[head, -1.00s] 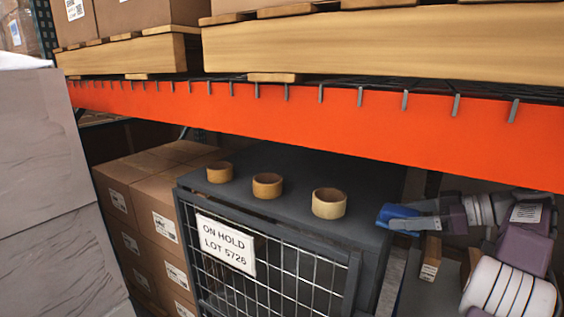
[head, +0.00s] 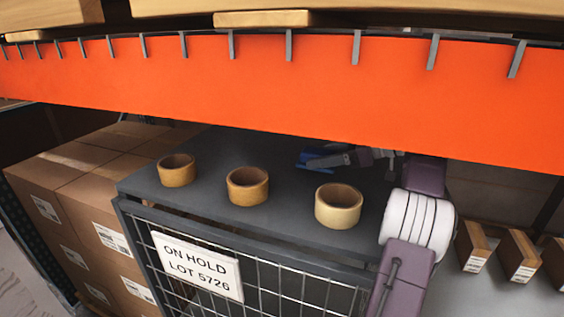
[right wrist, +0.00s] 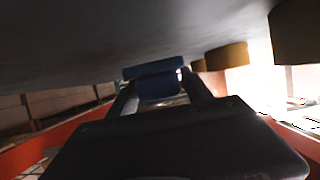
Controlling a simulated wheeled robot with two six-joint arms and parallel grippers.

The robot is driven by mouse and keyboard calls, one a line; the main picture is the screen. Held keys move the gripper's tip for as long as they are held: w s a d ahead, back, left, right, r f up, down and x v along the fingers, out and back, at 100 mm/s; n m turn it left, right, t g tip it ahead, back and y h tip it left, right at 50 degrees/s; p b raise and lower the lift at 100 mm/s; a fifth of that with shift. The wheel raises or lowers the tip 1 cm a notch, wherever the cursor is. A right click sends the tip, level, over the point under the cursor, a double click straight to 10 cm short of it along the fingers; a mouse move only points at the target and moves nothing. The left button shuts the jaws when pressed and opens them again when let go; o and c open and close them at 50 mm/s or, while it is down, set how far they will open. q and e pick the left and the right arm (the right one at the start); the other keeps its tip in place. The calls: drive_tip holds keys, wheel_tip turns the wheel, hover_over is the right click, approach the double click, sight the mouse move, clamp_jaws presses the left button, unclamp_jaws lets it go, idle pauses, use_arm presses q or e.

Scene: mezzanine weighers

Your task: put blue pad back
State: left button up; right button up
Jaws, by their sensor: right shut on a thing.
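My right gripper (head: 322,160) is shut on the blue pad (head: 306,155) at the back right of the dark cage top (head: 225,222), behind the tape rolls and just under the orange beam. In the right wrist view the pad (right wrist: 154,72) shows between the two fingers, close to the large dark surface along the top of that picture. I cannot tell whether the pad touches the cage top. My left gripper is not in view.
Three tape rolls (head: 177,170), (head: 248,186), (head: 339,205) stand in a row on the cage top. The orange beam (head: 280,100) crosses low above. Stacked cartons (head: 85,190) stand at left; small boxes (head: 518,256) at right. The cage top's middle looks clear.

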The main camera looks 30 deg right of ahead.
sight(282, 165)
drive_tip(key=w+a, duration=0.4)
drive_tip(key=w, duration=0.1)
drive_tip(key=shift+w+f, duration=0.1)
drive_tip(key=shift+w, duration=0.1)
drive_tip(key=shift+s+a, duration=0.1)
drive_tip(key=shift+s, duration=0.05)
drive_tip(key=shift+w+a, duration=0.15)
drive_tip(key=shift+w, duration=0.05)
drive_tip(key=w+a, duration=0.1)
drive_tip(key=w+a+p, duration=0.1)
drive_tip(key=shift+w+a, duration=0.1)
drive_tip(key=shift+w, duration=0.2)
drive_tip(key=shift+w+f+b, duration=0.15)
drive_tip(key=shift+f+b, duration=0.7)
drive_tip(key=shift+f, duration=0.1)
drive_tip(key=shift+r, duration=0.15)
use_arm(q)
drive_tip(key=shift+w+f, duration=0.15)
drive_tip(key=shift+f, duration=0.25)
